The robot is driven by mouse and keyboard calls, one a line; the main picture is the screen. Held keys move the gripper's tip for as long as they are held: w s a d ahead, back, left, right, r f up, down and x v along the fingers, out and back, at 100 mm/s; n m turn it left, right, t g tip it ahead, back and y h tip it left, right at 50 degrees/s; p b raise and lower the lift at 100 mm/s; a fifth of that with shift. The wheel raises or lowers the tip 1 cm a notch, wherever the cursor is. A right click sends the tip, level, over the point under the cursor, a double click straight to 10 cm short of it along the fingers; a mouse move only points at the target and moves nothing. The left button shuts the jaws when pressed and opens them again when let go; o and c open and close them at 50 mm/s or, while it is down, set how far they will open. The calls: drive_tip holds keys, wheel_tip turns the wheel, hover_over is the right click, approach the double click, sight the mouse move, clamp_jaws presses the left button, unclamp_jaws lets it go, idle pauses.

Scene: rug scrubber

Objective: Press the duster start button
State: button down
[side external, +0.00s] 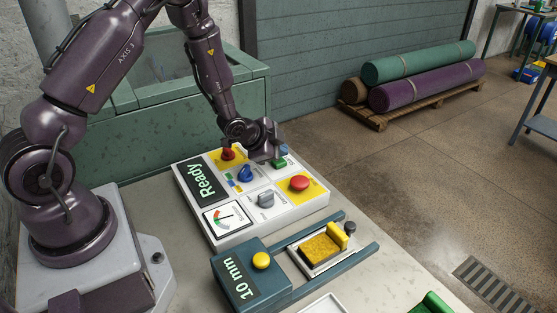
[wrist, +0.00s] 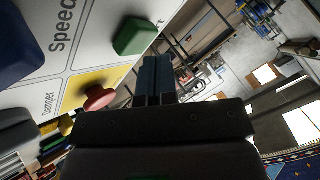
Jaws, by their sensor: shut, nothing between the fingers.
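A white control panel (side external: 245,225) lies on the table with a "Ready" display (side external: 200,182). A green button (side external: 279,163) is at its far right edge; it also shows in the wrist view (wrist: 133,36), up and left of my fingers. No label reading duster start is legible, so I cannot tell for certain which button that is. My gripper (side external: 283,150) is shut and empty, close to the green button in the side view. In the wrist view its blue fingertips (wrist: 157,78) are together, with a gap between them and the green button.
The panel also bears a red button on yellow (side external: 299,183), another red control (side external: 228,153), a blue knob (side external: 245,173) and a grey knob (side external: 265,200).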

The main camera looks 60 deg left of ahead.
sight(279, 162)
drive_tip(key=shift+f, duration=0.65)
idle(0.7)
idle(0.3)
drive_tip(key=shift+r, duration=0.9)
drive_tip(key=shift+r, duration=2.55)
